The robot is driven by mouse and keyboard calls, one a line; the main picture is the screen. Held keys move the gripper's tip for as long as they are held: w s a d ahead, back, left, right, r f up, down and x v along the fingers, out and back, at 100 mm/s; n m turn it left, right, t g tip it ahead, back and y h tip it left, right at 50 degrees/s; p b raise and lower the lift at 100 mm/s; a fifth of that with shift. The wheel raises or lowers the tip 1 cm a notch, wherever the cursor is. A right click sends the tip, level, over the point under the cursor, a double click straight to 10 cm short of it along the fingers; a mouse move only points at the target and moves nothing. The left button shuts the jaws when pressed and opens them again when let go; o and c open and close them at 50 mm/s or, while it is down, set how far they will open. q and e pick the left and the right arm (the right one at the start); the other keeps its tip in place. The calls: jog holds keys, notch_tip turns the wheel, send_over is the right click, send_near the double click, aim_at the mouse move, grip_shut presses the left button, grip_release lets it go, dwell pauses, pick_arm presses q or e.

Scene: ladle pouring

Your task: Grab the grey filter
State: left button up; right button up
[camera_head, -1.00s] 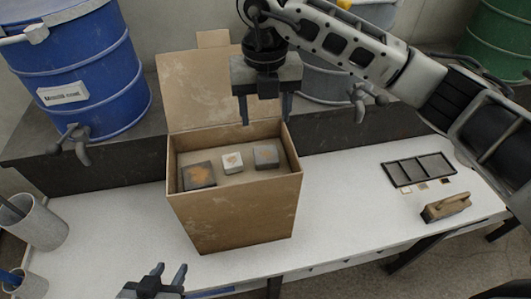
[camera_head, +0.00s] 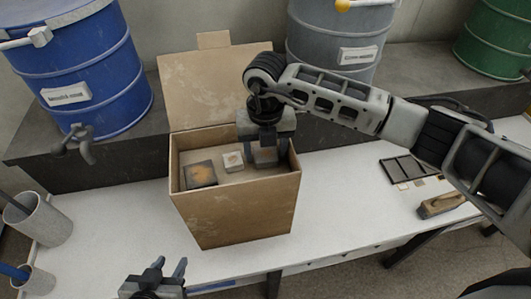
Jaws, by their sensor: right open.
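An open cardboard box (camera_head: 235,215) stands on the white table and holds small blocks. A dark grey square block with an orange patch (camera_head: 200,174) lies at its left inside. A small whitish block (camera_head: 232,161) lies in the middle. My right gripper (camera_head: 263,162) points down into the right part of the box. It hides the grey block seen there earlier, and its fingertips are hard to make out. It is open; I cannot tell whether it touches that block. My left gripper (camera_head: 169,267) is open and empty in front of the box, low in the view.
A dark framed rack (camera_head: 408,170) and a wooden-handled brush (camera_head: 440,205) lie on the table at the right. Grey cups (camera_head: 38,222) stand at the left. Blue (camera_head: 85,70), grey (camera_head: 335,45) and green (camera_head: 495,40) drums stand behind. The box's raised lid flap (camera_head: 215,85) is behind my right gripper.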

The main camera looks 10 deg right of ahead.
jog(key=c, duration=0.7)
